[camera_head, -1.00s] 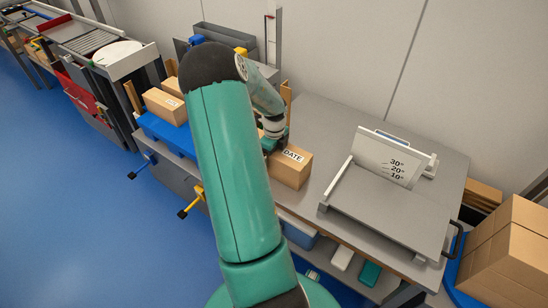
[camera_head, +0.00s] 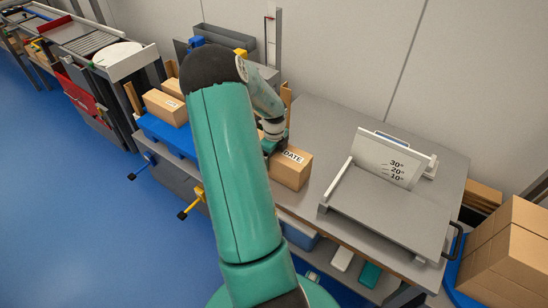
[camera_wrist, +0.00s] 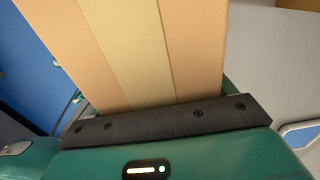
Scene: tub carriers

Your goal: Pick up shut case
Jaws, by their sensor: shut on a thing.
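The shut case is a closed brown cardboard box (camera_head: 290,168) with a white DATE label, at the left part of the grey bench in the head view. In the wrist view the case (camera_wrist: 140,45) fills the upper middle, with a paler tape strip along it. My gripper (camera_head: 272,143) is at the case's far left end, partly hidden behind my green arm. In the wrist view my gripper (camera_wrist: 165,118) is shut on the case, its dark pad edge against the cardboard. I cannot tell whether the case is clear of the bench.
A tilted grey plate fixture (camera_head: 385,205) with angle marks stands right of the case on the bench (camera_head: 310,120). Another carton (camera_head: 165,107) sits on a blue carrier (camera_head: 165,135) at left. Large cartons (camera_head: 505,250) stand at the right. Blue floor (camera_head: 90,220) is open at left.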

